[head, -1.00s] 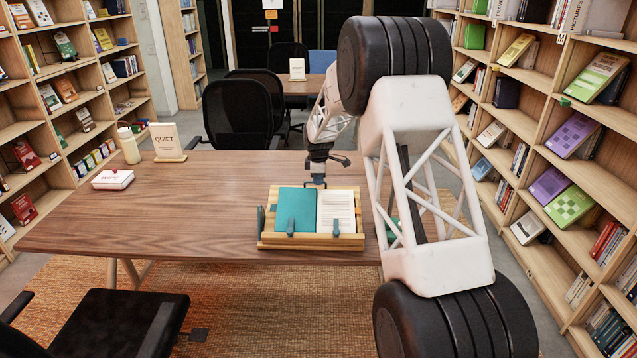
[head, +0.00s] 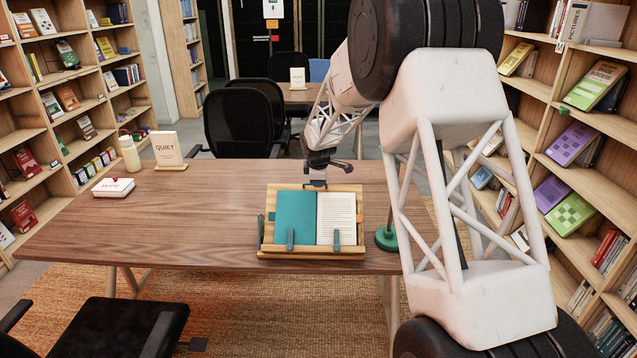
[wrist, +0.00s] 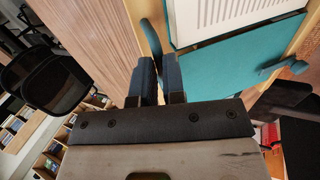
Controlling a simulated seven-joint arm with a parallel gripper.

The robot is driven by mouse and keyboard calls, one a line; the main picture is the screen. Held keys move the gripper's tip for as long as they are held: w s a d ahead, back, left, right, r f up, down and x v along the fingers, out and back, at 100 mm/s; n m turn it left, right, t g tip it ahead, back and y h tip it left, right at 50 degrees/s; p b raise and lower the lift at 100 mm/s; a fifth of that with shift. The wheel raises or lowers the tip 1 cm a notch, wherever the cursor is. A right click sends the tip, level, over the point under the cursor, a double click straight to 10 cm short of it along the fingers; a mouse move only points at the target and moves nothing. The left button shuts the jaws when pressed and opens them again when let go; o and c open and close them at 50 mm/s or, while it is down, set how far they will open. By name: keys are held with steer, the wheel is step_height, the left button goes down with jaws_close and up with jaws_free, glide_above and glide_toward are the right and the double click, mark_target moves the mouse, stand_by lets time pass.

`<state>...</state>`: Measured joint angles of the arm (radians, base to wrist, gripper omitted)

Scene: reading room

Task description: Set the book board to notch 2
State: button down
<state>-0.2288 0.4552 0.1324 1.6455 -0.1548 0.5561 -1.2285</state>
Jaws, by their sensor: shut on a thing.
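The book board (head: 350,251) is a light wooden stand on the table, near its front edge. It leans back with its face tilted up. An open book with a teal left side (head: 295,215) and a white printed page (head: 337,217) lies on it, under two blue-grey clips. My gripper (head: 318,183) is at the board's top edge, shut on the board. In the wrist view its dark fingers (wrist: 157,82) sit close together beside the board's wooden edge, which they partly hide. The board's back support and notches are hidden, so the notch cannot be told.
A green round base (head: 386,239) stands right of the board, partly behind my arm. A white box (head: 113,187), a bottle (head: 129,153) and a QUIET sign (head: 167,148) are at the table's left. The table (head: 180,220) between is clear. Chairs and bookshelves surround it.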

steer(key=shift+s+f, duration=0.25)
steer(key=shift+s, duration=0.1)
steer(key=c, duration=1.2)
jaws_free()
steer(key=shift+w+r, duration=0.1)
steer(key=shift+r, duration=0.05)
steer(key=shift+r, duration=0.1)
steer(key=shift+r, duration=0.1)
steer(key=v, duration=0.7)
steer(key=shift+r, duration=0.15)
